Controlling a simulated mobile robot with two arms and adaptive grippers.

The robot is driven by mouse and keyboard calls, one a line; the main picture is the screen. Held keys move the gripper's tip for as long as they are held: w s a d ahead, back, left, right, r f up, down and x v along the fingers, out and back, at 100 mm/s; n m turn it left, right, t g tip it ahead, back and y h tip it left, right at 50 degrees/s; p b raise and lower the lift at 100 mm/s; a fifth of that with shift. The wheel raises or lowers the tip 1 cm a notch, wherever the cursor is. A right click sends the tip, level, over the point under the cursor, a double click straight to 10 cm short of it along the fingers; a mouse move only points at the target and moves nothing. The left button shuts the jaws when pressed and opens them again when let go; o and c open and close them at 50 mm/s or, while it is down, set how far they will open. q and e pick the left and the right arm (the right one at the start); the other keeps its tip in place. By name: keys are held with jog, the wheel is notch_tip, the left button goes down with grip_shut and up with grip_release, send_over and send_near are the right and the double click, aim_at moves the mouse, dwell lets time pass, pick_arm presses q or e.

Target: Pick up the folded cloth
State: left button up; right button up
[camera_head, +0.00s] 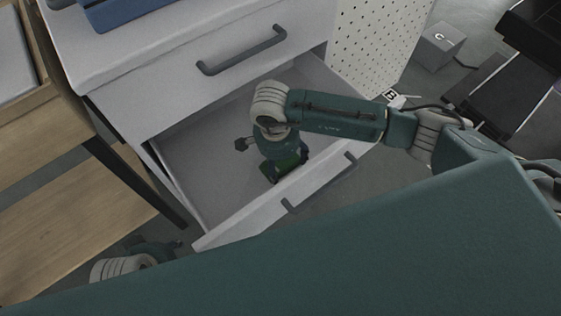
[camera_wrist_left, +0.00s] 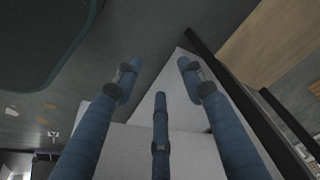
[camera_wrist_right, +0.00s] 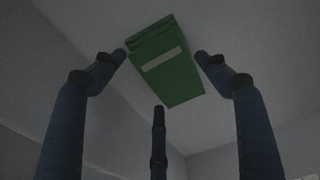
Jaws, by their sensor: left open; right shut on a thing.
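The folded cloth (camera_wrist_right: 172,70) is green with a pale stripe, and in the right wrist view it sits between the fingertips of my right gripper (camera_wrist_right: 160,62). The gripper is shut on it, inside the open drawer (camera_head: 205,185). In the head view my right gripper (camera_head: 283,166) points down into this drawer, and its own wrist hides most of the cloth. My left gripper (camera_wrist_left: 155,72) is open and empty, with the drawer unit's pale surfaces beyond its fingers. In the head view only part of the left arm shows at the lower left.
The white cabinet has a closed upper drawer with a dark handle (camera_head: 242,52) above the open one. A blue item (camera_head: 125,10) lies on its top. A wooden shelf unit (camera_head: 75,215) stands close at left. A grey box (camera_head: 439,45) is on the floor at right.

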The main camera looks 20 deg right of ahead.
aim_at(283, 165)
jog(key=shift+r, duration=0.1)
jog(key=shift+r, duration=0.6)
pick_arm(q)
notch_tip(283, 165, down, 10)
jog(key=p, duration=0.3)
jog(key=shift+s+f+g, duration=0.2)
jog(key=shift+g, duration=0.1)
pick_arm(e)
notch_tip(283, 165, up, 19)
jog(key=shift+f, duration=0.15)
pick_arm(q)
jog(key=shift+d, duration=0.1)
